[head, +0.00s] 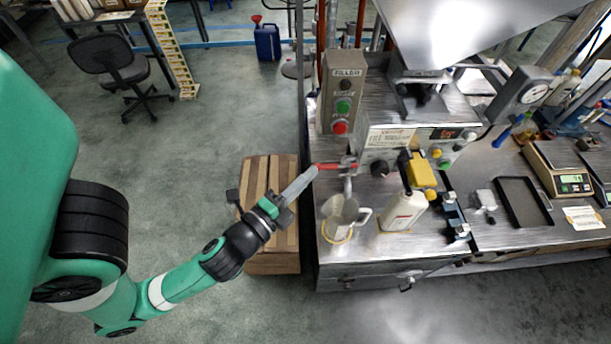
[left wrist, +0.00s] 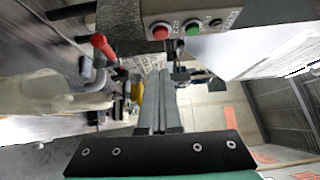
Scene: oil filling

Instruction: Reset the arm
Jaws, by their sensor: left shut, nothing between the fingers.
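My left gripper (head: 314,170) reaches in from the left over a wooden crate. Its grey fingers are closed together and empty. Its tips are close to the red valve handle (head: 329,166) on the filling machine; I cannot tell from the head view whether they touch. In the left wrist view the closed fingers (left wrist: 160,112) point forward, and the red handle (left wrist: 103,46) lies to their left, apart from them. Under the spout stands a pale jug (head: 336,230) with a metal funnel-like part (head: 341,209) at its top. My right gripper is not in view.
A control box (head: 343,72) with green and red buttons stands behind the valve. A white bottle (head: 402,212) and a yellow-capped part (head: 421,172) are right of the jug. A black tray (head: 524,201) and scale (head: 557,170) lie farther right. The floor at left is mostly clear.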

